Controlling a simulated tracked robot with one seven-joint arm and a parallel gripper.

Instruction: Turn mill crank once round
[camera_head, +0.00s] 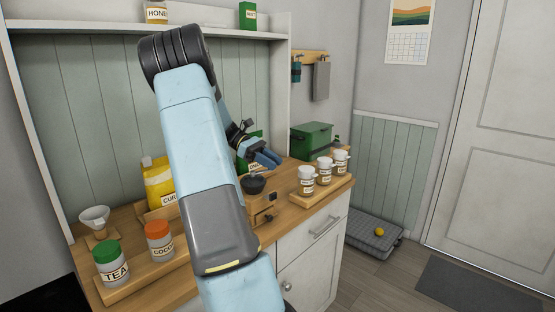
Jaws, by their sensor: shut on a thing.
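The mill (262,207) is a small wooden box with a dark bowl-shaped top (254,184). It stands on the wooden counter just right of my forearm, which hides its left part. My gripper (268,159) is above the mill and a little to its right, with blue fingers pointing right and down. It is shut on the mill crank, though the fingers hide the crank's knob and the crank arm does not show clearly.
Three lidded white jars (324,171) stand on a board to the right, with a green box (311,140) behind. A tea jar (112,265), cocoa jar (159,242), yellow bag (158,184) and white funnel (95,216) stand left. A green package is behind my gripper.

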